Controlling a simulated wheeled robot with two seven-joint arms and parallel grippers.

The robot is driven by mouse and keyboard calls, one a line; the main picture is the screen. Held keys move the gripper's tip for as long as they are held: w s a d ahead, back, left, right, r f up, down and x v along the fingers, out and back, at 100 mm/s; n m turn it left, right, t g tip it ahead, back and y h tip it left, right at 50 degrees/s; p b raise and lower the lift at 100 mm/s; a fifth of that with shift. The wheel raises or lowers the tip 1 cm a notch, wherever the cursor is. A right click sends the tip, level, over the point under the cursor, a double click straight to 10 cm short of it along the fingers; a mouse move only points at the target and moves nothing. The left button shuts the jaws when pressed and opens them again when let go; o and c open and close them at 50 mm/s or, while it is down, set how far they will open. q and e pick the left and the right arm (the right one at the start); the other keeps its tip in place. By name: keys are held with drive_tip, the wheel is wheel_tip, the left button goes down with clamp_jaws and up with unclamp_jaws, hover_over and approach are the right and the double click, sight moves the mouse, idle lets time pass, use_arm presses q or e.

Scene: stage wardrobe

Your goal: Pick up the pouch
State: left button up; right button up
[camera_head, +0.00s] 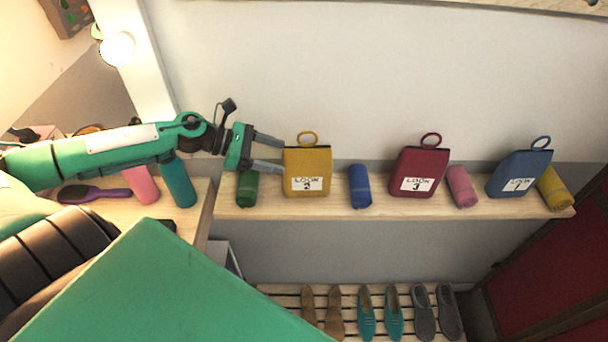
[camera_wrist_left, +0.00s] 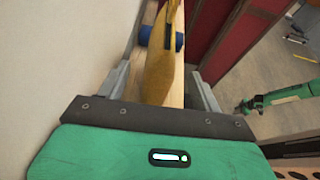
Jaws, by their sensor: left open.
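Three pouches stand on the wooden shelf: a yellow pouch (camera_head: 307,160) with a "LOOK" label and top ring, a red pouch (camera_head: 420,160) and a blue pouch (camera_head: 520,165). My left gripper (camera_head: 281,154) is open at the left edge of the yellow pouch, fingers pointing right. In the left wrist view the yellow pouch (camera_wrist_left: 160,70) shows edge-on between the spread fingers of my left gripper (camera_wrist_left: 162,80), with gaps on both sides. My right gripper (camera_wrist_left: 243,106) shows small at the right of that view; its jaw state is unclear.
The wall (camera_head: 370,75) is close behind the shelf (camera_head: 330,209). Shoes (camera_head: 366,312) sit on a slatted rack below. Bottles (camera_head: 178,182) and a purple brush (camera_head: 95,194) are at left.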

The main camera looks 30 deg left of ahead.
sight(297, 161)
use_arm(q)
drive_tip(key=shift+p+x, duration=0.3)
drive_tip(key=shift+x, duration=0.75)
drive_tip(key=shift+w+d+p, duration=0.2)
drive_tip(key=shift+d+p, duration=0.15)
drive_tip(key=shift+d, duration=0.1)
drive_tip(key=shift+w+d+p, duration=0.15)
drive_tip(key=shift+d+p, duration=0.2)
drive_tip(key=shift+d, duration=0.15)
drive_tip(key=shift+w+d+f+p, duration=0.35)
drive_tip(key=shift+d+f+p, duration=0.05)
drive_tip(key=shift+d, duration=0.05)
drive_tip(key=shift+w+d+f, duration=0.2)
drive_tip(key=shift+d+f, duration=0.1)
use_arm(e)
wheel_tip(297, 161, up, 3)
drive_tip(key=shift+s+a+f, duration=0.1)
drive_tip(key=shift+s, duration=0.05)
use_arm(q)
drive_tip(key=c, duration=1.2)
drive_tip(key=shift+o, duration=0.2)
